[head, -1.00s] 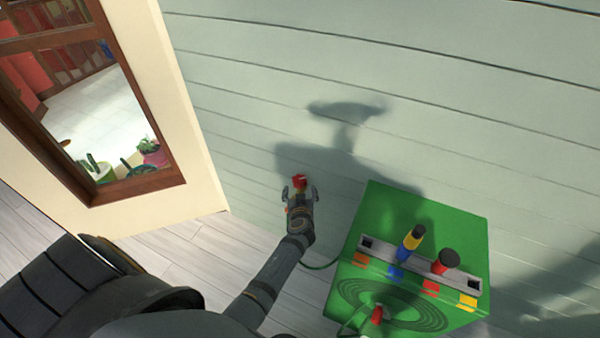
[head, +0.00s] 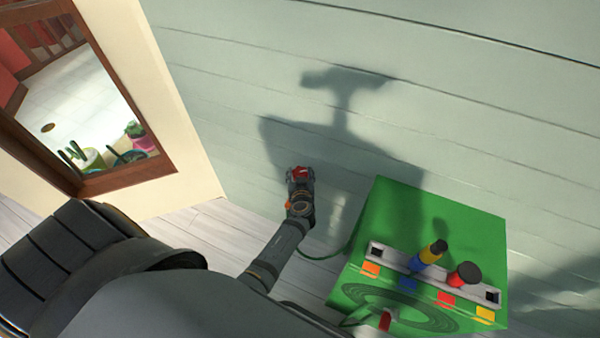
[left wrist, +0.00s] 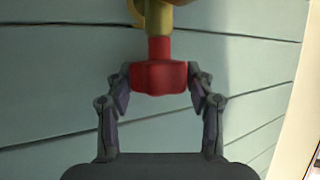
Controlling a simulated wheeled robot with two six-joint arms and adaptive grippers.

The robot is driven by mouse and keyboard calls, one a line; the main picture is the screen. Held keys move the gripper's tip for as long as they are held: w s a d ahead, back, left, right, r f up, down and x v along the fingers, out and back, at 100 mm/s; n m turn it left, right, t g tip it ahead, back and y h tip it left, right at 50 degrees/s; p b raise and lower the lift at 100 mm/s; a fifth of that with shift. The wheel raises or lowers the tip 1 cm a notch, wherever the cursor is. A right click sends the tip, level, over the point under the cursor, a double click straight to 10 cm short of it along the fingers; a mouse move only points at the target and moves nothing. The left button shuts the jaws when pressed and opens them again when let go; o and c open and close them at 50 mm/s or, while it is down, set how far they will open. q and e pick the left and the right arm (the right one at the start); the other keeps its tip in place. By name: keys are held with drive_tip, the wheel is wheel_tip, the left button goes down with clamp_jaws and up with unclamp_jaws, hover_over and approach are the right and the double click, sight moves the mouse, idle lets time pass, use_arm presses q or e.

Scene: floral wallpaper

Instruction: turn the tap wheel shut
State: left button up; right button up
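The red tap wheel (head: 299,173) is close to the pale green plank wall. In the left wrist view the red wheel (left wrist: 159,78) sits on a red stem below a yellow tap body (left wrist: 160,20), whose upper part is cut off by the frame. My left gripper (head: 300,178) is at the wheel. In the left wrist view its two fingers (left wrist: 159,82) stand one on each side of the wheel, with their tips against its sides. My right gripper is not in view.
A green box (head: 400,215) stands right of my left arm, with a grey slotted strip (head: 405,267) carrying coloured pegs and a green hose (head: 320,257) at its left side. A brown-framed window or door (head: 150,170) is at left. Pale plank floor (head: 215,230) lies between.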

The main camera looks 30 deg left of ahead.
use_arm(q)
drive_tip(key=c, duration=0.6)
